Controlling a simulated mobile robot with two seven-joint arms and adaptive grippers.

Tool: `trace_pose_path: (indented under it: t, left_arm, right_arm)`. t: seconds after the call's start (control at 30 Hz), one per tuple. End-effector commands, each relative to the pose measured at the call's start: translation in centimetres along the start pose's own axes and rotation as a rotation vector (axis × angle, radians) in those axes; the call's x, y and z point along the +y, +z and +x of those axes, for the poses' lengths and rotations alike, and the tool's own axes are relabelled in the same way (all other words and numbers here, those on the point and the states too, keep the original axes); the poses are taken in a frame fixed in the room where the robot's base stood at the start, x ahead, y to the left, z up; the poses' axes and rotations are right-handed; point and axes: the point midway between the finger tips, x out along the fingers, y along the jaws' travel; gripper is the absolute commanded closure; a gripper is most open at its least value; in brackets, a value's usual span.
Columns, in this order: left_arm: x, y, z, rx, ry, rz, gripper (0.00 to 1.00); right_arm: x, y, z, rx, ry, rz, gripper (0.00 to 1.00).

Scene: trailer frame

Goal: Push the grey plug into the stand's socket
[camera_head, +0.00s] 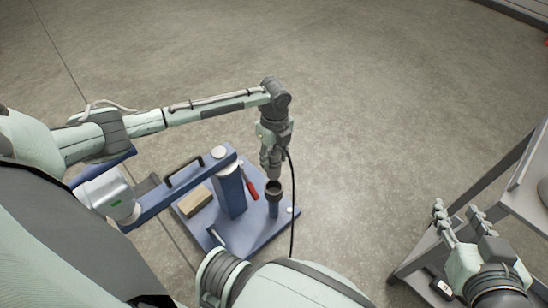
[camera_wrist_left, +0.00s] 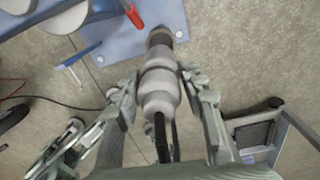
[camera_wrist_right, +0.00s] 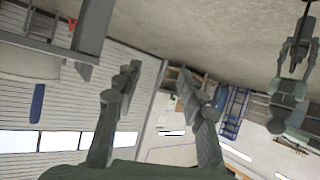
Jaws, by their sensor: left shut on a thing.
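The grey plug (camera_wrist_left: 158,88) is held between the fingers of my left gripper (camera_wrist_left: 158,92), which is shut on it. A black cable (camera_head: 293,205) hangs from the plug. My right gripper (camera_head: 460,217) is open and empty, far to the right.
The blue base plate (camera_head: 250,236) carries a thick column (camera_head: 231,190), a wooden block (camera_head: 194,201) and a red-handled tool (camera_head: 250,187). A grey metal cart (camera_head: 520,185) stands at the right, near my right gripper. The floor beyond is clear.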

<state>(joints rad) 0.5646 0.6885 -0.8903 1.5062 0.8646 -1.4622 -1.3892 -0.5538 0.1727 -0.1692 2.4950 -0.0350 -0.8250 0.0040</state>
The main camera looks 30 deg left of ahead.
Motion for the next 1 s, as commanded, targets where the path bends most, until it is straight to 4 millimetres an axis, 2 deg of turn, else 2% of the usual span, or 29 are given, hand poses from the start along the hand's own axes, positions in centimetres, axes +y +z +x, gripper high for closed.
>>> trace_pose_path:
  t: [1.0]
  left_arm:
    - [0.0,0.0,1.1,-0.001,-0.001,0.0,0.95]
  right_arm:
    - [-3.0,-6.5,-0.6,0.312,-0.066,0.03,0.6]
